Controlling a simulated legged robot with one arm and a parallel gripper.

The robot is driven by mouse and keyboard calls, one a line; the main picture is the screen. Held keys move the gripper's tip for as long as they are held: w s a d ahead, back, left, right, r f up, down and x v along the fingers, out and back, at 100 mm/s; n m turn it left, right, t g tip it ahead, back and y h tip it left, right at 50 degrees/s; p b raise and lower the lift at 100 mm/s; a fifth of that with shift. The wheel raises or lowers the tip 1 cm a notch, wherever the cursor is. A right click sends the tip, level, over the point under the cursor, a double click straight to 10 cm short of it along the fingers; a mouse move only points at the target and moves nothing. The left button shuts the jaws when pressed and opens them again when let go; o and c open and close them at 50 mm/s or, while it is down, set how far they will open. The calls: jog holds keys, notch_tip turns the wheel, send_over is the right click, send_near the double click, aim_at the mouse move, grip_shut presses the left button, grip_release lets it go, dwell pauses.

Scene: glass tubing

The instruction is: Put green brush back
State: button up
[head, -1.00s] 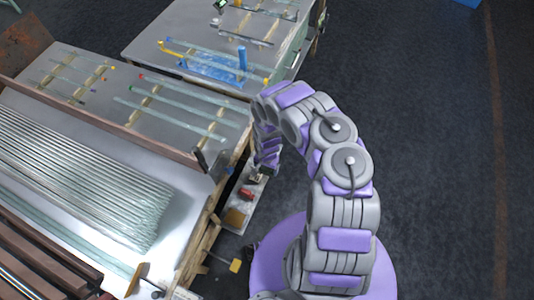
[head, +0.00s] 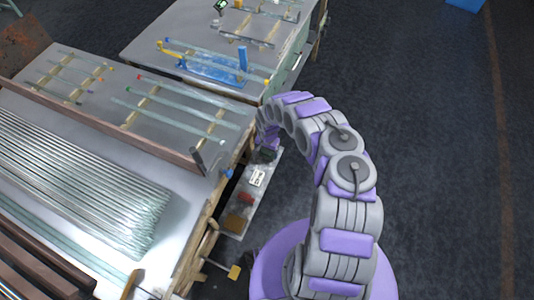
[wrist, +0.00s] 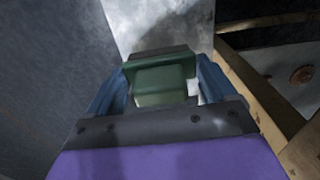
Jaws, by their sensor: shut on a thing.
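My gripper (wrist: 161,92) is shut on the green brush (wrist: 163,78), a dark green block between its two blue fingers in the wrist view. In the head view my gripper (head: 266,155) is small and dark at the end of my arm, over the far end of a narrow grey shelf (head: 262,200) beside the workbench. The grey surface of the shelf also shows beyond the brush in the wrist view (wrist: 165,25). I cannot tell whether the brush touches the shelf.
On the shelf lie a white item with dark marks (head: 257,178), a red block (head: 246,198) and a brown block (head: 234,222). The workbench with glass tubes (head: 80,175) stands at left, with wooden framing along its edge. A second table (head: 150,45) is behind. Dark floor is free at right.

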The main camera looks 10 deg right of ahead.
jog(key=shift+f, duration=0.85)
jog(key=shift+r, duration=0.1)
jog(key=o, duration=1)
